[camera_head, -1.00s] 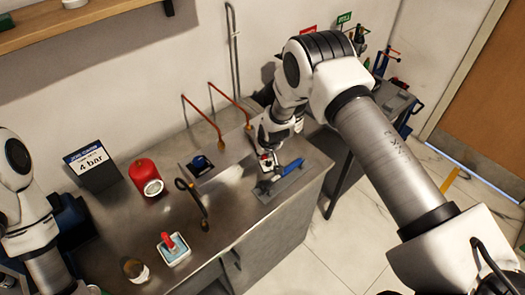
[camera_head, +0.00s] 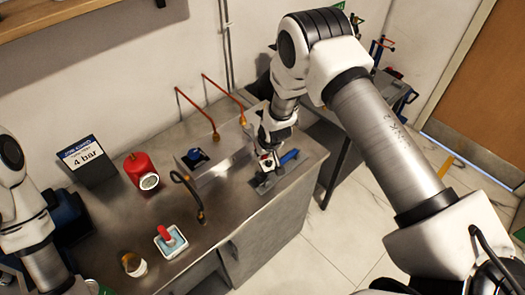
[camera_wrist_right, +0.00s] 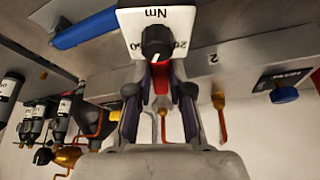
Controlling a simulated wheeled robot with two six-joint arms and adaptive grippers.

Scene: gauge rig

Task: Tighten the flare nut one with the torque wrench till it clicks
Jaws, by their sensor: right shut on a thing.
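My right gripper (camera_head: 267,165) is shut on the torque wrench, above the right end of the bench. The wrench's blue handle (camera_head: 289,157) shows beside the jaws, and its white Nm dial plate (camera_wrist_right: 150,18) with black knob is close up in the right wrist view. The wrench's head is not clearly visible. Two copper pipes come down to brass flare nuts (camera_head: 215,137) (camera_head: 243,120) at the manifold block (camera_head: 215,168), behind and left of the gripper. A "2" label shows in the wrist view; I cannot tell which nut is one. My left gripper is out of view.
A blue knob (camera_head: 196,157) sits on the block. Bench front middle has some free room.

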